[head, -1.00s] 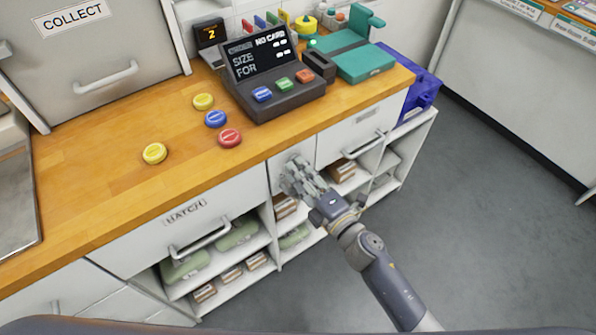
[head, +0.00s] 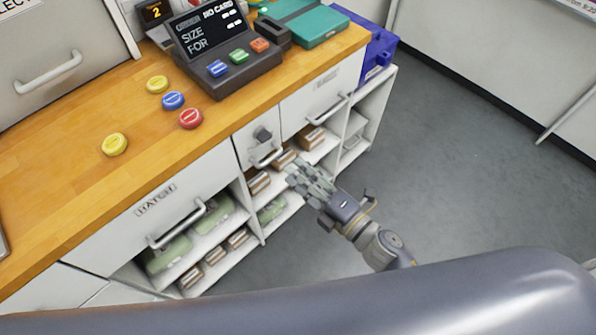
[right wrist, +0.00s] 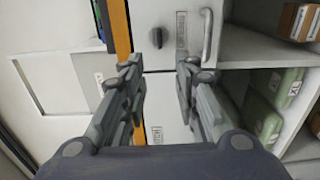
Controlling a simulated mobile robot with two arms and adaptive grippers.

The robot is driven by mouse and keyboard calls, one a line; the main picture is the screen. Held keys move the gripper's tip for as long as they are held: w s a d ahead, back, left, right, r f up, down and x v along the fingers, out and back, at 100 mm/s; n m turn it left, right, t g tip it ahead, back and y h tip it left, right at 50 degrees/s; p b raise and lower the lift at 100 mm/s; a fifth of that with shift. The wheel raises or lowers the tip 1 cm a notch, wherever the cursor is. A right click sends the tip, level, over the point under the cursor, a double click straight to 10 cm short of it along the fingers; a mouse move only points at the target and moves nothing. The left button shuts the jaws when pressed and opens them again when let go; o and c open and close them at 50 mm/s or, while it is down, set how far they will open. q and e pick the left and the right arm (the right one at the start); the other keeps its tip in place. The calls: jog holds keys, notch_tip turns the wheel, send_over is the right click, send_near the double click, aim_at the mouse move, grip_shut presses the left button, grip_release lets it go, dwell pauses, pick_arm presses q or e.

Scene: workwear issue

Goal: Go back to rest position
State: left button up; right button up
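My right gripper (head: 302,172) is in front of the counter's open shelves, below and right of a small locker door (head: 257,139) with a dark knob and a bar handle. In the right wrist view my right gripper (right wrist: 160,68) has its two fingers well apart, with nothing between them. The small door with its dark knob (right wrist: 156,36) shows just beyond the fingertips, with a gap. My left gripper is not in the head view. A large grey arm link of mine crosses the bottom of the head view.
The wooden counter (head: 55,190) carries yellow, blue and red discs and a dark terminal (head: 214,50). The hatch drawer (head: 150,225) is shut. Shelves below hold green packs and brown boxes. A blue crate (head: 375,55) stands at the counter's end. Grey floor (head: 460,150) is clear at right.

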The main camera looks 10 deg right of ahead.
dwell(0.3)
jog(key=s+d+f+m+g+h, duration=0.2)
jog(key=d+f+m+h, duration=0.15)
jog(key=f, duration=0.65)
jog(key=s+d+f+m+g+h, duration=0.1)
jog(key=s+d+f+m+h, duration=0.3)
jog(key=f, duration=0.7)
jog(key=s+d+f+m+g+h, duration=0.1)
jog(key=d+f+m+g, duration=0.1)
jog(key=d+f+m, duration=0.6)
jog(key=s+d+f+m+g+h, duration=0.1)
jog(key=s+f+m+g, duration=0.2)
jog(key=s+f, duration=0.6)
jog(key=s+d+f+m+g+h, duration=0.1)
jog(key=s+f+m+g, duration=0.3)
jog(key=s+f, duration=0.6)
jog(key=s+g, duration=0.1)
jog(key=s, duration=0.8)
jog(key=shift+f+g, duration=0.25)
jog(key=shift+g, duration=0.05)
jog(key=shift+m, duration=0.25)
